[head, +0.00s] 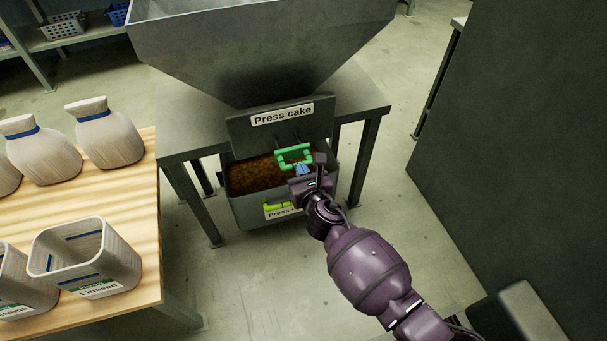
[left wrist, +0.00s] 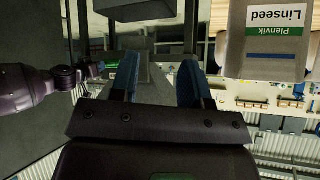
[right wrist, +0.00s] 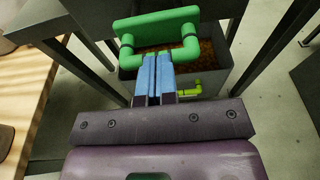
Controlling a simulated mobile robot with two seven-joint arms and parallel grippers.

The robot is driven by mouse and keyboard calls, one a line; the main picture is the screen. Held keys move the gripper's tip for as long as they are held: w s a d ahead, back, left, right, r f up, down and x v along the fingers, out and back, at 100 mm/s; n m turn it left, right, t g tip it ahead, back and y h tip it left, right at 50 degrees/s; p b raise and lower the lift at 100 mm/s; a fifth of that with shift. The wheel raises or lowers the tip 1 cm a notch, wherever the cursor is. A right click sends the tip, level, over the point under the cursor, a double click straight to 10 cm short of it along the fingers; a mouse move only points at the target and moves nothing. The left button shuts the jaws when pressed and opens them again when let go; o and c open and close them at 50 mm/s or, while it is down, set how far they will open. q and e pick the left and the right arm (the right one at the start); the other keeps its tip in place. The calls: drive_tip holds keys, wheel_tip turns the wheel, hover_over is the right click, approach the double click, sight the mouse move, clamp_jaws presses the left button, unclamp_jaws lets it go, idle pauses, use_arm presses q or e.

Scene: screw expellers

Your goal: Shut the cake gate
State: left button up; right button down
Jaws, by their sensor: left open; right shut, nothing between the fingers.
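The cake gate appears to be the grey plate (head: 245,135) labelled "Press cake" under the hopper; how far it is open I cannot tell. A green handle (head: 293,152) stands out in front of it and shows large in the right wrist view (right wrist: 157,29). My right gripper (head: 301,168) is shut and empty, its blue fingertips (right wrist: 158,62) right at the handle's near side; contact is unclear. My left gripper (left wrist: 158,78) is open and empty, away from the gate and outside the head view.
A grey bin (head: 245,212) of brown press cake with a yellow-green handle (head: 279,205) sits below the gate. The hopper (head: 260,45) stands on a metal table (head: 190,130). A wooden table (head: 145,215) at left holds sacks and a Linseed container (head: 85,262).

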sight(295, 152)
drive_tip(key=x, duration=0.3)
drive_tip(key=r+x, duration=0.1)
drive_tip(key=x, duration=0.1)
drive_tip(key=shift+w+b, duration=0.1)
drive_tip(key=shift+b, duration=0.3)
use_arm(q)
drive_tip(key=shift+w+d+r, duration=0.1)
drive_tip(key=shift+d, duration=0.1)
use_arm(e)
drive_tip(key=shift+w+r, duration=0.1)
drive_tip(key=shift+r, duration=0.1)
